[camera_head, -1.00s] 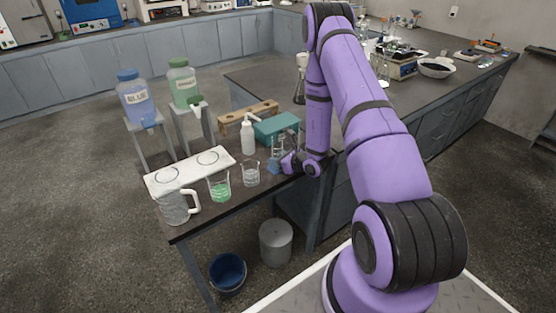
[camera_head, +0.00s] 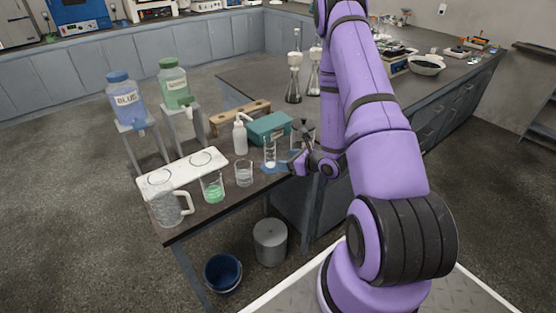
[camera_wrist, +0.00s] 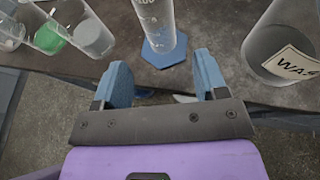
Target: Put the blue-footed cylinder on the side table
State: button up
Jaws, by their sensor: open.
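The blue-footed cylinder (camera_head: 270,153) stands upright on the side table (camera_head: 222,207), near its right end. In the wrist view its clear graduated body (camera_wrist: 157,25) rises from a blue hexagonal foot (camera_wrist: 164,51) that rests on the dark tabletop. My gripper (camera_head: 294,167) is just to the right of the cylinder in the head view. In the wrist view the gripper (camera_wrist: 166,75) has its two blue fingers spread apart with nothing between them. The cylinder stands just beyond the fingertips, and its top is cut off in that view.
A labelled waste beaker (camera_wrist: 282,45) stands close to the right finger. A clear beaker (camera_head: 244,174), a green-liquid beaker (camera_head: 213,188), a jug (camera_head: 168,207), a squeeze bottle (camera_head: 240,138) and a teal box (camera_head: 270,127) share the table. Bins stand on the floor below.

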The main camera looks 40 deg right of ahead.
jog(key=s+a+r+n+g+y, duration=0.25)
jog(key=a+r+n, duration=0.35)
jog(key=r, duration=0.3)
jog(key=s+a+r+n+g+y, duration=0.25)
jog(key=a+r+n, duration=0.3)
jog(key=r, duration=0.35)
jog(key=s+a+r+n+g+y, duration=0.2)
jog(key=a+r+n+g+y, duration=0.15)
jog(key=a+r+n, duration=0.5)
jog(key=s+d+r+n+t+h, duration=0.1)
jog(key=s+d+r+n+h, duration=0.1)
jog(key=s+r+n+h, duration=1)
jog(key=s+r, duration=0.5)
jog(key=s, duration=0.2)
jog(key=shift+s+n, duration=0.3)
